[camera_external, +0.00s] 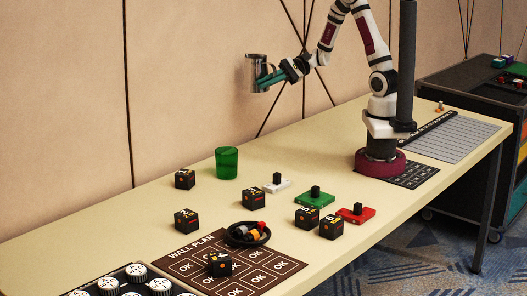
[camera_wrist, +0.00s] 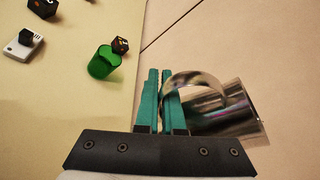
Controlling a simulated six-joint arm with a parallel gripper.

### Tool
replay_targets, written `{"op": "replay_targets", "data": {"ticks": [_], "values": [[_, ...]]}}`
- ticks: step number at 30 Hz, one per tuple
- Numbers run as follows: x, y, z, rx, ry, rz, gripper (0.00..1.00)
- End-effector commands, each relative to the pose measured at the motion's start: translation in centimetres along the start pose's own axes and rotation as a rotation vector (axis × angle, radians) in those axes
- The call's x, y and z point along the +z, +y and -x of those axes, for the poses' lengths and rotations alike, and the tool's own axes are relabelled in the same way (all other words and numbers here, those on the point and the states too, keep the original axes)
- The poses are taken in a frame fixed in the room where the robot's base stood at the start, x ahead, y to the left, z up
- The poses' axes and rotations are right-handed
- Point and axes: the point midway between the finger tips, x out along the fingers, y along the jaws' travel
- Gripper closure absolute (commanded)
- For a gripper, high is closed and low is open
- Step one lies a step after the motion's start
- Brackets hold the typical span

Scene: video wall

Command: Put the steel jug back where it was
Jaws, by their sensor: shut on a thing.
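The steel jug (camera_external: 255,73) is held in the air well above the table, near the wall, in the external view. My gripper (camera_external: 270,79) is shut on it from the right. In the wrist view the shiny jug (camera_wrist: 228,112) lies to the right of the teal fingers, and its curved handle reaches to them. My gripper (camera_wrist: 159,85) appears closed on the handle there. The jug looks roughly upright in the external view. The spot where it stood before is not marked in these frames.
On the table (camera_external: 95,232) stand a green cup (camera_external: 227,162), several black cubes, and white, green (camera_external: 314,199) and red switch blocks. A black dish (camera_external: 247,234) with small items touches the brown "WALL PLAN" mat (camera_external: 291,267). The table's back left is clear.

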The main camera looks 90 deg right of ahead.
Motion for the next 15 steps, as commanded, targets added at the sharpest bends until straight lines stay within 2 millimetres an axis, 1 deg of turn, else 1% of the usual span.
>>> {"op": "replay_targets", "data": {"ticks": [1, 3, 6, 10, 12, 15], "values": [[-1.9, 1.0, 1.2, 0.003, -0.002, -0.010, 1.00], [-3.8, 2.8, 3.1, 0.013, -0.015, -0.006, 1.00], [-5.9, 5.5, 5.7, 0.026, -0.030, 0.002, 1.00], [-7.1, 8.7, 8.6, 0.041, -0.043, 0.011, 1.00], [-7.3, 9.9, 9.6, 0.046, -0.048, 0.015, 1.00], [-7.3, 11.1, 10.4, 0.053, -0.053, 0.019, 1.00]]}}
